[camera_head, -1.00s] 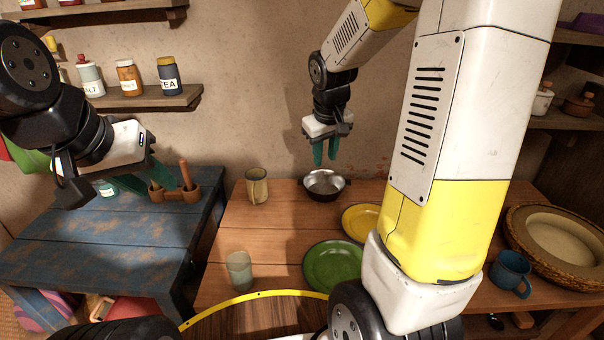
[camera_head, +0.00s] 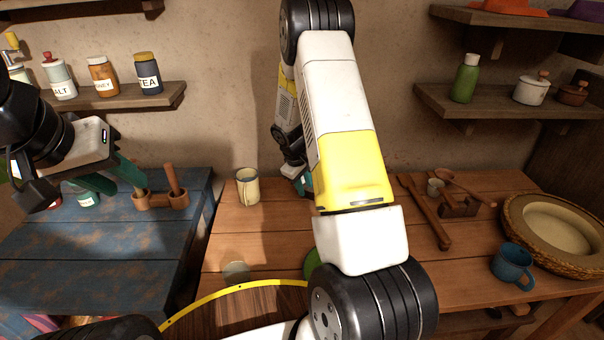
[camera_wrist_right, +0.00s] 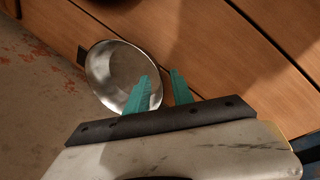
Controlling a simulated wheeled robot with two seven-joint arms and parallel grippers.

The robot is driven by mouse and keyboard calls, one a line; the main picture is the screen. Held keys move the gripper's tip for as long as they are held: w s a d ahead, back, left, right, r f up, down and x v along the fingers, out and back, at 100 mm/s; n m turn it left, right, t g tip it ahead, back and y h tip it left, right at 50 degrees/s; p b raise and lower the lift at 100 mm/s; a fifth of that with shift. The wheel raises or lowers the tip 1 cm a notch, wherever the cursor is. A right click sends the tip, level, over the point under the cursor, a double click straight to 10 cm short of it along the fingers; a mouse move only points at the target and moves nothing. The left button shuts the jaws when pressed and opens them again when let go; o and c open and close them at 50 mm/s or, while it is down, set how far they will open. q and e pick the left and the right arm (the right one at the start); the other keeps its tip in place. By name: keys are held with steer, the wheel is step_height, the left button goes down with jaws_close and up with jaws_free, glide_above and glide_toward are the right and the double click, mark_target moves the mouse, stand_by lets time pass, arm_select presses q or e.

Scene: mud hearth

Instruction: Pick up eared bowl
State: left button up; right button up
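The eared bowl, a shiny metal bowl (camera_wrist_right: 108,72) with a dark ear, lies on the wooden table in the right wrist view. In the head view it is hidden behind my right arm. My right gripper (camera_wrist_right: 160,76) is open, with its teal fingers apart at the bowl's rim. One finger overlaps the bowl's inside and the other shows outside the rim; I cannot tell whether either touches. In the head view, only a bit of this gripper shows behind the arm. My left gripper (camera_head: 115,186) is open and empty above the blue table.
A beige cup (camera_head: 248,187) stands left of my right arm, and a glass (camera_head: 236,272) is nearer. A green plate (camera_head: 311,263) is mostly hidden. A blue mug (camera_head: 512,265), a wicker-rimmed basin (camera_head: 522,205) and wooden utensils (camera_head: 425,210) occupy the right. Shelves line the wall.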

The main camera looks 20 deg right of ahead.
mark_target(306, 190)
steer(key=x, duration=0.3)
steer(key=shift+d+f, duration=0.1)
steer(key=shift+d, duration=0.05)
steer(key=shift+c, duration=0.2)
jaws_close()
stand_by(1.1)
